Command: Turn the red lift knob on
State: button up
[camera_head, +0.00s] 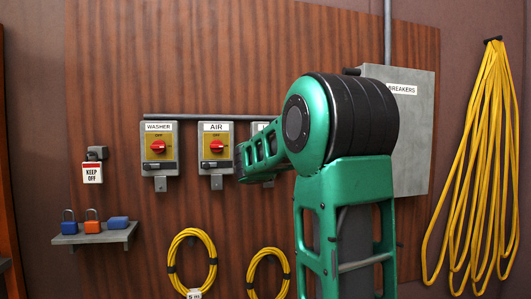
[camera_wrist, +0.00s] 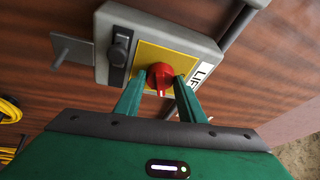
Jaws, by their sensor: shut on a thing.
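The red lift knob (camera_wrist: 160,77) sits on a yellow plate on the grey lift switch box (camera_wrist: 108,20), whose label is partly visible. In the wrist view my gripper (camera_wrist: 160,84) has its two green fingers on either side of the knob, shut on it. A white mark on the knob points toward my gripper. In the head view the lift box (camera_head: 258,127) is mostly hidden behind my green arm; only its upper left edge and part of its label show. The knob and the fingertips are hidden there.
The washer box (camera_head: 159,147) and air box (camera_head: 215,147), each with a red knob, are left of the lift box. A shelf (camera_head: 97,236) holds padlocks. Yellow hoses (camera_head: 192,262) hang below. A breakers cabinet (camera_head: 414,130) and yellow cable (camera_head: 480,160) are at right.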

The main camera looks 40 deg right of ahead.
jog(key=m, duration=0.1)
jog(key=m+g, duration=0.1)
jog(key=m, duration=0.1)
jog(key=m+y, duration=0.1)
jog(key=shift+w+a+r+m, duration=0.2)
jog(key=shift+r+m, duration=0.05)
jog(key=shift+m, duration=0.15)
jog(key=shift+f, duration=0.1)
dwell(0.3)
jog(key=o, duration=1)
jog(key=shift+d, duration=0.1)
jog(key=shift+s, duration=0.1)
jog(key=v, duration=1)
jog(key=shift+s+a, duration=0.1)
jog(key=shift+a, duration=0.3)
